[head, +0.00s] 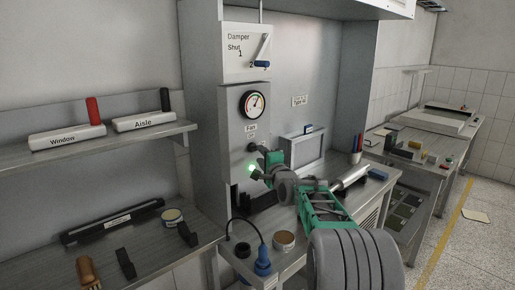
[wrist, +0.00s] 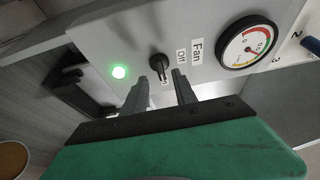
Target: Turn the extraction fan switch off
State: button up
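In the head view the switch (head: 252,147) shows just below the Fan label. A lamp (wrist: 119,72) near it glows green, and the lamp (head: 252,168) also shows in the head view.
A dial gauge (head: 254,104) sits above the switch, with the damper panel (head: 246,52) and its blue-handled lever above that.

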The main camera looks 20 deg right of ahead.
aim_at(256, 150)
jog(key=w+p, duration=0.1)
jog(key=w, duration=0.3)
jog(key=shift+w, duration=0.2)
jog(key=shift+c, duration=0.3)
grip_shut()
